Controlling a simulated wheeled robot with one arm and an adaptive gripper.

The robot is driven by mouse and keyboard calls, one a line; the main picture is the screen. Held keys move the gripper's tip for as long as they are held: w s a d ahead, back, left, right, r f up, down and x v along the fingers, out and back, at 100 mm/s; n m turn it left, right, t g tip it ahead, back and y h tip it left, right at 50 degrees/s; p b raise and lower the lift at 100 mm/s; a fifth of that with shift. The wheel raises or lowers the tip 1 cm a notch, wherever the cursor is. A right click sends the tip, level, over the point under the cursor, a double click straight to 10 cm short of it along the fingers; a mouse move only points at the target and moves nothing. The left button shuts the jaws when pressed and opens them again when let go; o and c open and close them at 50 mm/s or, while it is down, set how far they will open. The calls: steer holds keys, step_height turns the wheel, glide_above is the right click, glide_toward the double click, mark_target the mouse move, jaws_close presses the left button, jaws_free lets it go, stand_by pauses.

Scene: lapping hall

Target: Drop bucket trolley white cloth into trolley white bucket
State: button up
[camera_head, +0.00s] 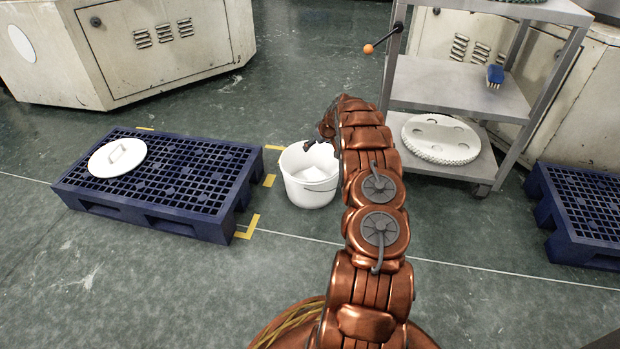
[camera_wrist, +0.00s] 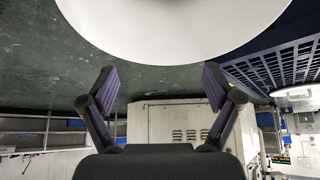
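A white bucket (camera_head: 308,192) stands upright on the floor beside the blue pallet. A paler white patch (camera_head: 314,173) shows inside it; I cannot tell whether this is the white cloth or the bucket's inside. No other cloth shows. My gripper (camera_head: 325,127) is above the bucket's right rim, partly hidden by my arm. In the wrist view my gripper (camera_wrist: 158,88) has its fingers wide apart with nothing between them. A large white curved surface, which looks like the bucket (camera_wrist: 170,25), fills the top of that view.
A blue pallet (camera_head: 190,219) with a white lid (camera_head: 117,157) lies left. A grey shelf trolley (camera_head: 440,85) at right holds a blue brush (camera_head: 495,76) and a white toothed disc (camera_head: 440,140). Another blue pallet (camera_head: 588,215) is far right. Floor at front left is clear.

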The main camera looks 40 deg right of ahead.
steer(key=shift+o, duration=0.4)
steer(key=d+v, duration=0.1)
steer(key=v, duration=1.1)
steer(key=shift+a, duration=0.45)
